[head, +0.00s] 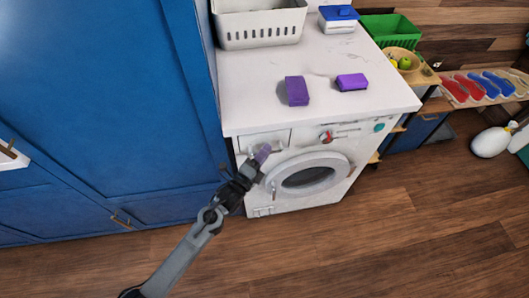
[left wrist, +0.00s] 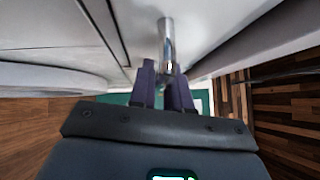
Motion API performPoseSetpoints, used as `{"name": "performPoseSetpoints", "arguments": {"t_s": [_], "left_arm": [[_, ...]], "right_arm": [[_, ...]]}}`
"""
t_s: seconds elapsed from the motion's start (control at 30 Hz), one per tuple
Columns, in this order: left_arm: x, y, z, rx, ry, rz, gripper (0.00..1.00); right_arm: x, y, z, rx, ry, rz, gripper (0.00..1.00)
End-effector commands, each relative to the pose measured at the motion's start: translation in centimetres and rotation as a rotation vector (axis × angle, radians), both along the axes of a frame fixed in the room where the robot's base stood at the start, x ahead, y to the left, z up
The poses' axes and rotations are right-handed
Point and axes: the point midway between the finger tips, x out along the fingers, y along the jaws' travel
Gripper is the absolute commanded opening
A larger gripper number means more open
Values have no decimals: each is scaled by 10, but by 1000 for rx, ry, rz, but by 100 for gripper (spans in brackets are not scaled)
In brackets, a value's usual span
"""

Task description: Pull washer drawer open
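The white washer (head: 345,186) stands under the counter with its round door (head: 308,176) facing out. Its drawer (head: 257,141) is at the upper left of the front and looks flush with the panel. My left gripper (head: 262,155) reaches up to the drawer front, its purple fingers close to the panel. In the left wrist view a chrome bar handle (left wrist: 166,35) runs down between the two fingertips (left wrist: 166,72), which are close together and appear shut on it. The fingers hide part of the handle in the head view. My right gripper is in neither view.
Two purple sponges (head: 297,91) lie on the white countertop (head: 245,105), with a white basket (head: 260,27) and a blue-lidded box (head: 338,18) behind. A tall blue cabinet (head: 100,90) stands close on the left. The wooden floor (head: 400,240) in front is clear.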

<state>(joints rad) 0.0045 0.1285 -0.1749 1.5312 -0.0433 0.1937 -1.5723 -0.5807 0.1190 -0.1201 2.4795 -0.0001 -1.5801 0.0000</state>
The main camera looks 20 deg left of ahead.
Motion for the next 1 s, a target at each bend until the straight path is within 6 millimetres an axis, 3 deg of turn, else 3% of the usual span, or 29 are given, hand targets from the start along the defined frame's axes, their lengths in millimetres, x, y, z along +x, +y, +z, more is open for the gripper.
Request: {"name": "performPoseSetpoints", "arguments": {"t_s": [0.37, 0.47, 0.7, 0.83, 1.0], "left_arm": [[-3, -2, 1, 0, 1, -1, 0], [-16, -10, 4, 0, 3, -3, 0], [-74, -46, 6, -1, 5, -4, 0], [-98, -61, 3, -2, 4, -3, 0], [-112, -70, 1, -1, 0, -1, 0]], "right_arm": [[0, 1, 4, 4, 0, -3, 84], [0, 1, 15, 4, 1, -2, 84], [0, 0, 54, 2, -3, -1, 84], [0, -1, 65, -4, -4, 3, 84], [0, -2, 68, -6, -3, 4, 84]]}}
